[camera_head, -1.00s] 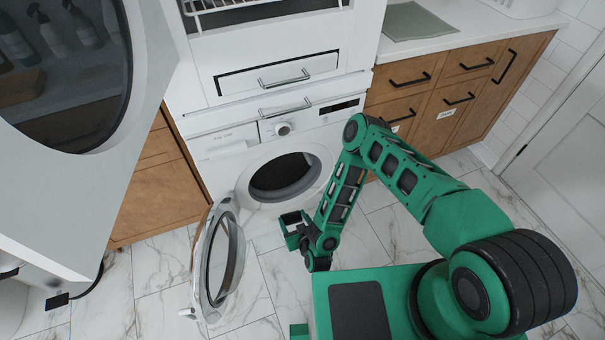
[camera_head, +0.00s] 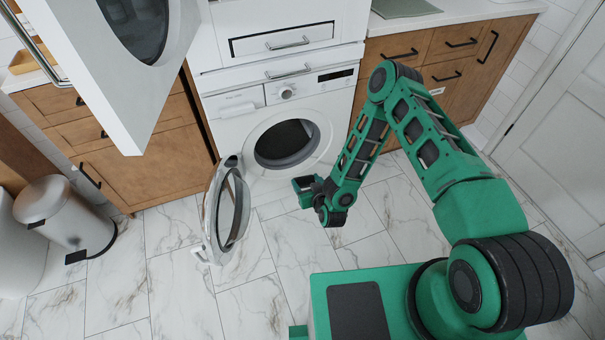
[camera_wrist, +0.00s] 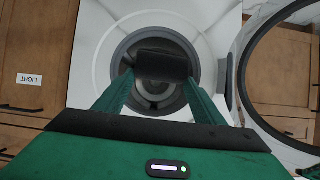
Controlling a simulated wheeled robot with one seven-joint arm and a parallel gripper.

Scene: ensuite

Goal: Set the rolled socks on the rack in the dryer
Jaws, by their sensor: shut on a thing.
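My gripper (camera_wrist: 162,85) is shut on a dark, roughly cylindrical roll, the rolled socks (camera_wrist: 163,65), in the wrist view. In the head view my gripper (camera_head: 303,186) is held low, in front of the lower machine's round opening (camera_head: 287,145) and outside it; the socks cannot be made out clearly there. The upper machine, seemingly the dryer, has its white door with a dark window (camera_head: 137,28) swung open at the upper left. Its inside and rack are out of view.
The lower washing machine (camera_head: 235,128) has its round door (camera_head: 230,210) hanging open, left of my gripper. A pedal bin (camera_head: 68,212) stands at the left. Wooden cabinets (camera_head: 140,165) flank the machines. The marble floor (camera_head: 255,300) in front is clear.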

